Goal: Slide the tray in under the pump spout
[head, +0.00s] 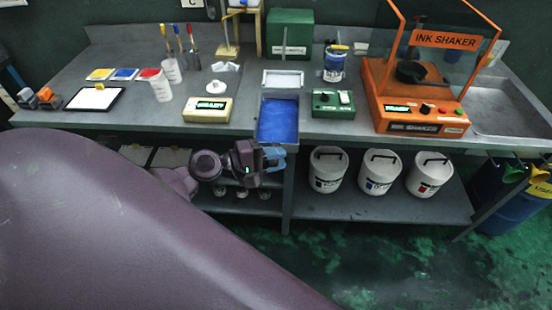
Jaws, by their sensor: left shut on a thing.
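The tray (277,120), a grey-rimmed rectangle with a blue inside, lies lengthwise at the front of the bench, and its near end reaches the bench edge. My left gripper (272,156) is at this near end, shut on the tray; its fingers partly hide the contact. A green box-shaped machine (300,32) with an upright grey part on its front stands behind the tray at the back of the bench; it looks like the pump, but the spout is hard to make out. My right gripper is not in view.
A white-framed plate (283,79) lies between tray and green machine. A cream scale-like box (207,110) stands left of the tray, a green control box (333,104) close on its right. The orange ink shaker (416,100) is farther right. White buckets (328,170) stand below.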

